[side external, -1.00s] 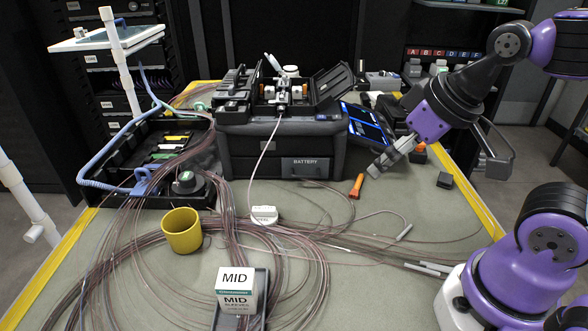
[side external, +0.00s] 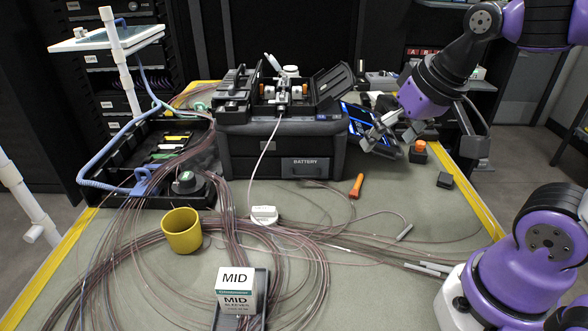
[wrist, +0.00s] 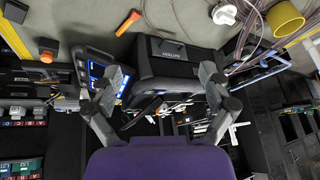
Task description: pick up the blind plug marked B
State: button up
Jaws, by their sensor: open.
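My gripper (side external: 373,134) hangs in the air near the blue-screened tablet, right of the black splicer case. In the wrist view my gripper (wrist: 163,76) has its two fingers wide apart, with nothing between them. A lettered rack (wrist: 28,123) with red and blue labels shows upside down at the lower left of the wrist view, well away from the fingers. Small pale and green pieces stand by its labels, but I cannot tell which is the blind plug marked B. In the side view my arm hides most of the rack (side external: 419,52).
The splicer case (side external: 262,155) stands at the back middle. The tablet (side external: 362,122) leans beside it. An orange-topped item (side external: 418,151), an orange tool (side external: 357,185) and a dark block (side external: 445,180) lie near the right. Fibre coils and a yellow cup (side external: 182,230) fill the left front.

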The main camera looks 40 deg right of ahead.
jog(key=w+d+m+g+h, duration=0.1)
jog(key=w+d+m, duration=0.3)
jog(key=d+m, duration=0.45)
jog(key=m+g, duration=0.3)
jog(key=m, duration=1.6)
send_near(422, 143)
jog(key=f, duration=0.5)
jog(key=shift+w+d+f, duration=0.15)
jog(key=shift+w+f, duration=0.15)
jog(key=shift+w, duration=0.1)
jog(key=shift+h, duration=0.3)
jog(key=shift+x, duration=2.8)
jog(key=shift+s, duration=0.1)
jog(key=c, duration=1.3)
